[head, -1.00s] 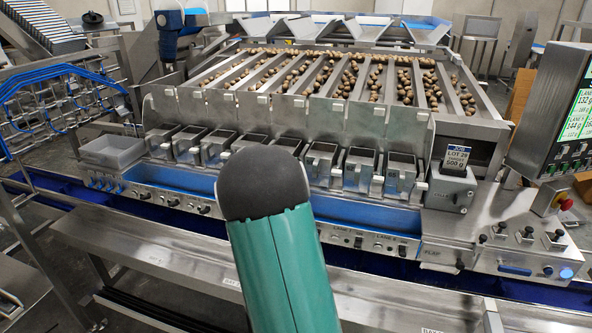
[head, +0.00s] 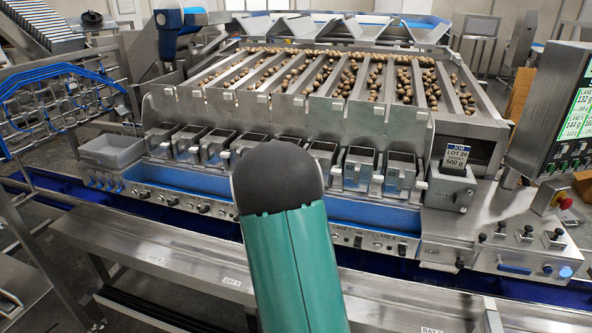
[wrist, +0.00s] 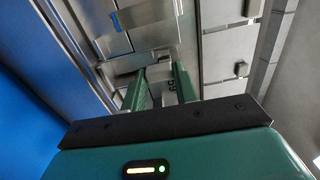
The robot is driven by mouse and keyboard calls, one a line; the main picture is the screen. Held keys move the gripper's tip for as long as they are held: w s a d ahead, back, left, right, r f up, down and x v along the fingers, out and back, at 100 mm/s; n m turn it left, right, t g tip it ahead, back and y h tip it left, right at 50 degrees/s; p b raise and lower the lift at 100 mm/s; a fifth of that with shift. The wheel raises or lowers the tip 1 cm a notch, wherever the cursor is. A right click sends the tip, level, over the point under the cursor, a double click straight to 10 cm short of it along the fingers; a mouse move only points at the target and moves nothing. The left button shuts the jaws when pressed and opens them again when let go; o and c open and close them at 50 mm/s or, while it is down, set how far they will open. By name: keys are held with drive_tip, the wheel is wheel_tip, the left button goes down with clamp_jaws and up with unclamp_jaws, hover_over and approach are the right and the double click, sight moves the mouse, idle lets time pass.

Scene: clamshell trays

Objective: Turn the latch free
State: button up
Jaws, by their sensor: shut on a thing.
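In the wrist view, the two green fingers of my gripper (wrist: 161,86) stand a little apart with a small grey metal piece, apparently the latch (wrist: 159,72), between them. My gripper is shut on it. The piece is small and dim, so how far it is turned cannot be told. In the head view my green arm with its dark rounded end covers the middle of the machine front, and the gripper and the held latch are hidden behind it.
A row of open metal trays (head: 358,168) runs along the machine front below upright plates with pale tabs. Brown round items fill the sloped lanes behind. A grey bin (head: 112,150) sits at left. A job card box (head: 450,190) and a control panel with a red button (head: 565,201) stand at right.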

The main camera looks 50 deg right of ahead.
drive_tip(key=shift+a, duration=0.1)
drive_tip(key=o, duration=1)
drive_tip(key=v, duration=1.3)
drive_tip(key=shift+s+a, duration=0.2)
drive_tip(key=shift+a, duration=0.05)
